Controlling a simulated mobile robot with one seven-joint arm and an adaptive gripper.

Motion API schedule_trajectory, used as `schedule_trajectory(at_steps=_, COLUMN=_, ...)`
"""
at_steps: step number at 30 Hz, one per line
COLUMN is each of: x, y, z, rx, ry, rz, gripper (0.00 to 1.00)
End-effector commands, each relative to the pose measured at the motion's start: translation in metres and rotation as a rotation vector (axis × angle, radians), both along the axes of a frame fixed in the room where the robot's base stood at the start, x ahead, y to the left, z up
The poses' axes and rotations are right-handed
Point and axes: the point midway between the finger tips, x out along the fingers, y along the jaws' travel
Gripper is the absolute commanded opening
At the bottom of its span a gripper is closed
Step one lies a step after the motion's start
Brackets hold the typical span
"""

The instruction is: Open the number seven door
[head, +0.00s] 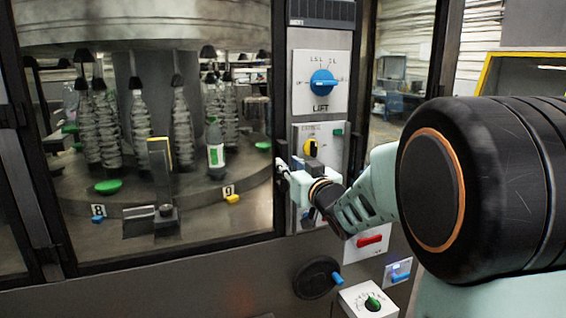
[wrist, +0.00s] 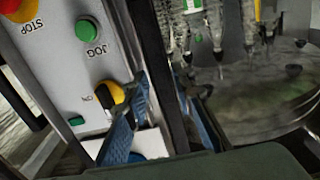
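A glass door with a black frame (head: 281,110) closes the front of the machine in the head view and appears shut. I cannot read a number seven on it. My gripper (head: 284,174) is at the door's right frame edge, at about mid-height. In the wrist view its two blue fingers (wrist: 166,95) stand apart, one on each side of the dark upright frame (wrist: 158,60). No handle is clearly visible, and I cannot tell whether the fingers touch the frame.
Right of the door are a panel with a blue LIFT knob (head: 322,82) and a yellow-black switch (head: 311,148). Below are a red handle (head: 369,240), a black crank wheel (head: 316,278) and a green knob (head: 373,302). The wrist view shows a green JOG button (wrist: 88,29).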

Motion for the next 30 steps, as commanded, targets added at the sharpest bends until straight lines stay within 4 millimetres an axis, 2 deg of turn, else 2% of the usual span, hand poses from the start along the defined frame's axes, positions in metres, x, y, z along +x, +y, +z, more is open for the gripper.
schedule_trajectory(at_steps=6, x=0.0118, y=0.004, z=-0.0006, rx=0.0, ry=0.001, rz=0.0, gripper=0.23)
schedule_trajectory(at_steps=14, x=0.0126, y=0.0041, z=-0.0003, rx=0.0, ry=0.0, rz=0.0, gripper=0.23)
schedule_trajectory(at_steps=21, x=0.0125, y=0.0039, z=-0.0003, rx=0.0, ry=0.0, rz=0.0, gripper=0.0)
schedule_trajectory(at_steps=30, x=0.0123, y=0.0039, z=-0.0003, rx=0.0, ry=0.0, rz=0.0, gripper=0.0)
